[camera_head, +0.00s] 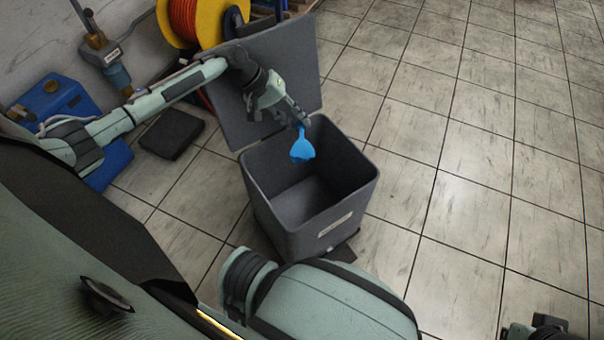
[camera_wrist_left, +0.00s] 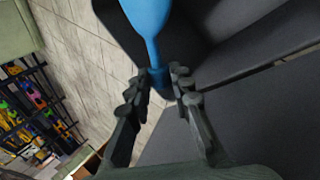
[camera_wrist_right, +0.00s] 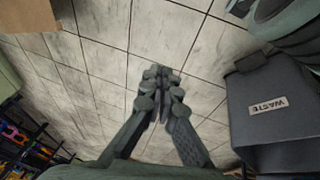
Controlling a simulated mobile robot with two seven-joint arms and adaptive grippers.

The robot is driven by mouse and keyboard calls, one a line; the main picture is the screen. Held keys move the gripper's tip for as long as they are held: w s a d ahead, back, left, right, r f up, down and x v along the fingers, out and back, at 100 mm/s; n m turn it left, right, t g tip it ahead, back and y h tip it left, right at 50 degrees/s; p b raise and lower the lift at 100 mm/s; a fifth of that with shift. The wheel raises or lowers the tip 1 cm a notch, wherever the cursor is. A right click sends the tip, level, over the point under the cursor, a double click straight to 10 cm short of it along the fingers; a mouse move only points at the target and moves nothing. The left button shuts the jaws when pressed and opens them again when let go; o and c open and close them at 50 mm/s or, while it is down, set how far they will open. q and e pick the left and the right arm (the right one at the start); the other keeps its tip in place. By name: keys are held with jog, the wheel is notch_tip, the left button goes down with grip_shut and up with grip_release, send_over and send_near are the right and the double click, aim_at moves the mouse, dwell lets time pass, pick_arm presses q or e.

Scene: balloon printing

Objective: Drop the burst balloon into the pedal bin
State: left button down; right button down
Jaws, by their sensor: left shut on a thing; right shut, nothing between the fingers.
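The burst balloon (camera_head: 302,148) is a limp blue piece with a narrow neck and a wider end. It hangs from my left gripper (camera_head: 301,122), which is shut on its neck, over the open mouth of the grey pedal bin (camera_head: 335,225). In the left wrist view the blue balloon (camera_wrist_left: 148,22) sits between the fingertips (camera_wrist_left: 162,80). The bin's lid (camera_head: 285,65) stands open at the back. My right gripper (camera_wrist_right: 158,85) is shut and empty above the floor; the bin (camera_wrist_right: 272,125), labelled WASTE, shows to its right.
A yellow reel with orange hose (camera_head: 205,22) stands behind the lid. A blue machine (camera_head: 55,97) and a dark flat block (camera_head: 171,134) are at the left. The tiled floor (camera_head: 480,150) right of the bin is clear.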

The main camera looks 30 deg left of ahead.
pick_arm(q)
jog(key=shift+f, duration=0.1)
pick_arm(e)
jog(key=shift+s+r, duration=0.2)
jog(key=shift+r, duration=0.2)
pick_arm(q)
jog(key=c, duration=1.3)
grip_release()
jog(key=v, duration=0.7)
jog(key=shift+s+a, duration=0.1)
jog(key=shift+a, duration=0.1)
